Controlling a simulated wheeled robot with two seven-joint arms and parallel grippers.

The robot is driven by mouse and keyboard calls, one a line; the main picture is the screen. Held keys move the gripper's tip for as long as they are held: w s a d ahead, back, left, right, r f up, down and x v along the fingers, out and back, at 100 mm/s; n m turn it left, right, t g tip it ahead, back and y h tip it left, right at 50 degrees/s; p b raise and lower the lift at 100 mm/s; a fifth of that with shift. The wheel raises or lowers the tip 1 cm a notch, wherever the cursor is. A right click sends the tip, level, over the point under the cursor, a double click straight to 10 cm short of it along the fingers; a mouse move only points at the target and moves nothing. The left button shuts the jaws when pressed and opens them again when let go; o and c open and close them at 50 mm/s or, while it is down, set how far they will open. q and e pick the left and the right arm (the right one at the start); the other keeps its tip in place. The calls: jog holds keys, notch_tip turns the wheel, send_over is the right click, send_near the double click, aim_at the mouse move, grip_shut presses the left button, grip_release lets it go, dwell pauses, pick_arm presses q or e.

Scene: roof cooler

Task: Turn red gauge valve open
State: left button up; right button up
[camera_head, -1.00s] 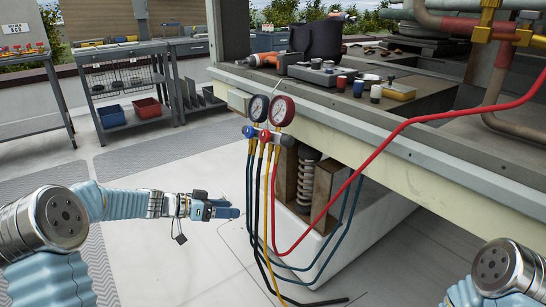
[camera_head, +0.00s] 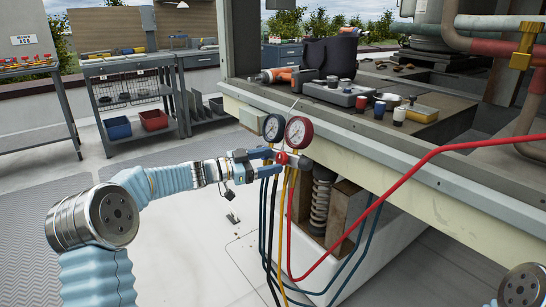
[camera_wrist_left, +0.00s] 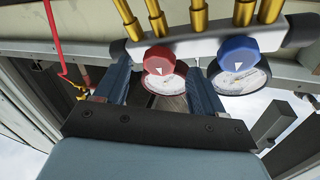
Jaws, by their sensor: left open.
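The gauge manifold hangs at the bench edge, with a blue-rimmed gauge (camera_head: 274,128) on the left and a red-rimmed gauge (camera_head: 299,131) on the right. The red valve knob (camera_head: 282,158) is below the red gauge. In the left wrist view the red knob (camera_wrist_left: 160,61) lies between the fingers of my open left gripper (camera_wrist_left: 160,90), beyond or near their tips; contact cannot be told. The blue knob (camera_wrist_left: 238,54) is outside the right finger. In the head view my left gripper (camera_head: 270,161) reaches the manifold from the left and hides the blue knob. My right gripper is out of view.
Blue, yellow and red hoses hang below the manifold; the red hose (camera_head: 405,177) runs up to the right. A shelf cart (camera_head: 130,95) stands behind left. Floor at the left is clear.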

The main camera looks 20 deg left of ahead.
pick_arm(q)
jog(key=shift+x, duration=0.9)
